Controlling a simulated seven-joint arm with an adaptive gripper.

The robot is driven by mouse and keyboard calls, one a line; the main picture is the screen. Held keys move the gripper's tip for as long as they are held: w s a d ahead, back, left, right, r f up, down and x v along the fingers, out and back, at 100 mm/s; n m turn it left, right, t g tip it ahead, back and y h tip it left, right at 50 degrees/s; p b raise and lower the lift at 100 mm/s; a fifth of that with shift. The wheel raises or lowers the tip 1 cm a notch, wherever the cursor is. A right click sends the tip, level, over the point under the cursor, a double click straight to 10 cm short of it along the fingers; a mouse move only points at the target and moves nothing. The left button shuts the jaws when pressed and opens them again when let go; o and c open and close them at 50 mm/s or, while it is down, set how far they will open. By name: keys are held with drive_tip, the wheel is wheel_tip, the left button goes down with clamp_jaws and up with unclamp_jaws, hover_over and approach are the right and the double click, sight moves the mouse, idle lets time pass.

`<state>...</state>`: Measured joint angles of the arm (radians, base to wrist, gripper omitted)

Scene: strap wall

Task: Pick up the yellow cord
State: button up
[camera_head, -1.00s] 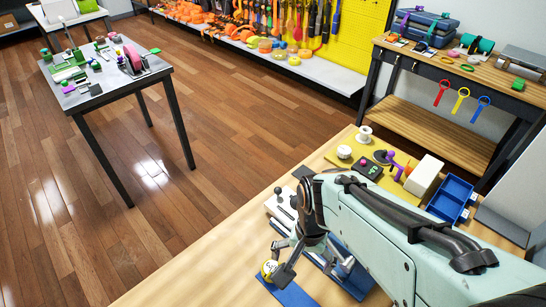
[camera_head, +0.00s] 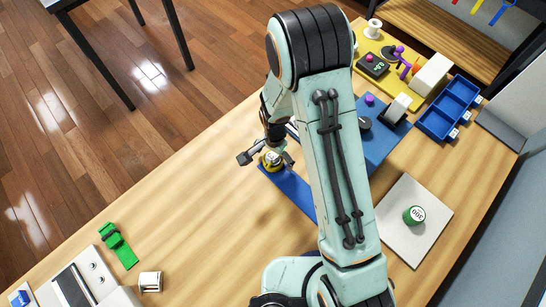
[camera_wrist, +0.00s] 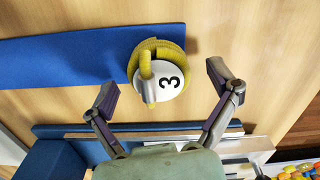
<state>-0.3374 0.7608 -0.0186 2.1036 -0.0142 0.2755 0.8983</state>
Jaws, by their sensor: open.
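The yellow cord (camera_wrist: 145,52) is a coil with a loop or strap across a white disc marked "3". It sits at the end of a blue strip (camera_wrist: 60,58) on the wooden table. In the head view the cord (camera_head: 271,161) is small and partly hidden by my gripper (camera_head: 266,160). In the wrist view my gripper (camera_wrist: 163,88) is open, with one finger to the left of the coil and one to the right. Neither finger touches the cord in that view, and nothing is held.
A blue base with a white block (camera_head: 397,109) stands behind my arm. A white board with a green spool (camera_head: 414,215) lies at right. Blue bins (camera_head: 448,107) and a yellow mat (camera_head: 366,45) are farther back.

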drive_tip(key=c, duration=1.3)
drive_tip(key=shift+o, duration=0.2)
